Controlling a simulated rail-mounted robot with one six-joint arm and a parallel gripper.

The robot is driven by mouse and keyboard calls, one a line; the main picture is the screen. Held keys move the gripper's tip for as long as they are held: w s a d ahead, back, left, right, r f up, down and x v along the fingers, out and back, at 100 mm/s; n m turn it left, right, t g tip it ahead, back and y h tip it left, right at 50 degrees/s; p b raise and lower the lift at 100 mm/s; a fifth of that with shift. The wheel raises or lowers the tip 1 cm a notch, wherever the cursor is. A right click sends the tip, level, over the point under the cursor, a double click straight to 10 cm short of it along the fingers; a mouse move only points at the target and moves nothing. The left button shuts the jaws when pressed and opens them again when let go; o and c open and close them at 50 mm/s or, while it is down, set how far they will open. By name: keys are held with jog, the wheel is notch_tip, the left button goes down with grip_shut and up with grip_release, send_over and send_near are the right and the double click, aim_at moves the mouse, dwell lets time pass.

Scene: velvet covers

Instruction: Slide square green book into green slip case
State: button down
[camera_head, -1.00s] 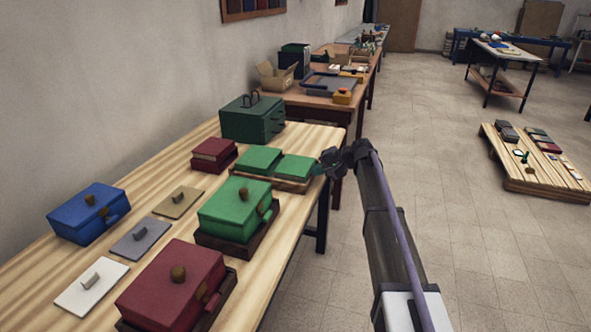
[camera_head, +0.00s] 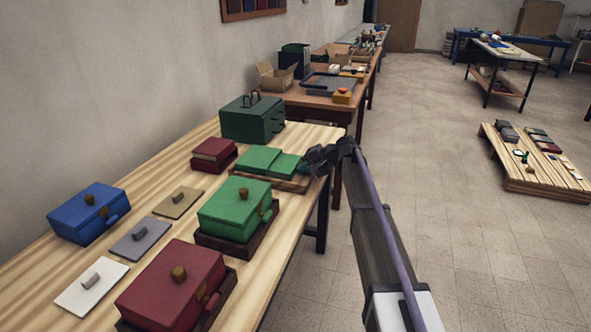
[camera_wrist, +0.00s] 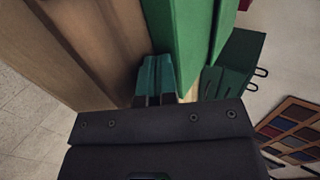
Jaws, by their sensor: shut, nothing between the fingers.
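On a low brown wooden tray (camera_head: 290,184) near the table's far right corner lie two flat green pieces. The left one appears to be the green slip case (camera_head: 259,157); the right one appears to be the square green book (camera_head: 285,165). The book is against the case and looks partly inside it. My gripper (camera_head: 304,167) is shut and empty at the book's right edge, seemingly touching it. In the wrist view the teal fingertips (camera_wrist: 155,72) are together beside a green surface, with brown wood on the left. The exact contact and the case's opening are hidden.
A green box (camera_head: 234,207) with a knob stands in front of the tray. A dark green box with handles (camera_head: 252,120) stands behind it, and a dark red box (camera_head: 213,154) to the left. Open floor lies right of the table.

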aim_at(284, 163)
jog(key=shift+w+a, duration=0.5)
jog(key=shift+a, duration=0.7)
jog(key=shift+w+a, duration=0.5)
jog(key=shift+a, duration=0.65)
jog(key=shift+w+a, duration=0.5)
jog(key=shift+a, duration=0.7)
jog(key=p+v, duration=0.1)
jog(key=v, duration=0.2)
jog(key=p+v, duration=0.1)
jog(key=v, duration=0.2)
jog(key=f+p+v, duration=0.1)
jog(key=p+v, duration=0.1)
jog(key=v, duration=0.1)
jog(key=shift+s+d+f, duration=0.1)
jog(key=shift+s+d, duration=0.1)
jog(key=shift+d, duration=0.15)
jog(key=shift+s+d, duration=0.15)
jog(key=shift+d, duration=0.25)
